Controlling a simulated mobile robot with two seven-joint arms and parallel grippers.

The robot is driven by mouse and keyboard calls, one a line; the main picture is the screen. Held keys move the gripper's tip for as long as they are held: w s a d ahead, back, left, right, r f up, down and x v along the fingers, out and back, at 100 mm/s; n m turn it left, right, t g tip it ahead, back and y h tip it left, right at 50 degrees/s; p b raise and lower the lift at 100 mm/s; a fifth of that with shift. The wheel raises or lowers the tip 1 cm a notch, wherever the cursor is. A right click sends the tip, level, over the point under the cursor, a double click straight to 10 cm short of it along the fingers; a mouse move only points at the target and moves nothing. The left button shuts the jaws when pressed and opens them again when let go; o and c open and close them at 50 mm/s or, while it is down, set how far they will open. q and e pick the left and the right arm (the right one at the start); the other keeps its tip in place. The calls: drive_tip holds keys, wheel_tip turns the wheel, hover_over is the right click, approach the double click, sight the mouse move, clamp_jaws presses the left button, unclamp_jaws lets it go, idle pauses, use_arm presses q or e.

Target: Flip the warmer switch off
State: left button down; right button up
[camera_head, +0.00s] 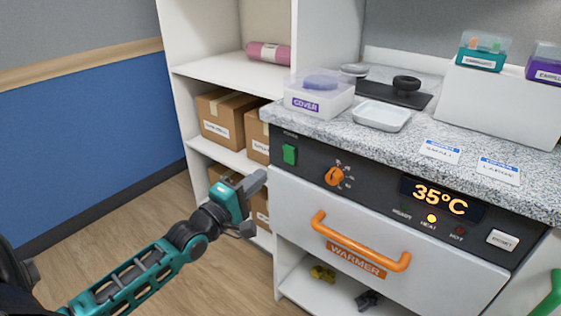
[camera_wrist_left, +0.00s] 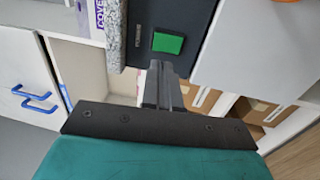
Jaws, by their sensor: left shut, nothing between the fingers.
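The warmer (camera_head: 400,245) is a white drawer unit with a dark control panel under a granite counter. Its green power switch (camera_head: 289,155) is at the panel's left end, and the display reads 35°C with an amber light lit. My left gripper (camera_head: 256,184) is shut and empty, a little below and left of the switch in the head view. In the left wrist view the green switch (camera_wrist_left: 168,43) lies just beyond the shut fingertips (camera_wrist_left: 160,68); they look apart from it. The right gripper is not in view.
An orange knob (camera_head: 334,176) is right of the switch, and an orange handle (camera_head: 360,245) sticks out below. A clear box labelled COVER (camera_head: 318,95) and a white tray (camera_head: 381,116) stand on the counter. Shelves with cardboard boxes (camera_head: 228,120) stand behind my gripper.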

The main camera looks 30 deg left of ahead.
sight(289, 152)
use_arm(q)
drive_tip(key=w, duration=0.3)
drive_tip(key=w+b, duration=0.1)
drive_tip(key=w, duration=0.1)
drive_tip(key=w+r+b, duration=0.1)
drive_tip(key=w, duration=0.2)
drive_tip(key=shift+w+d, duration=0.3)
drive_tip(key=shift+w, duration=0.05)
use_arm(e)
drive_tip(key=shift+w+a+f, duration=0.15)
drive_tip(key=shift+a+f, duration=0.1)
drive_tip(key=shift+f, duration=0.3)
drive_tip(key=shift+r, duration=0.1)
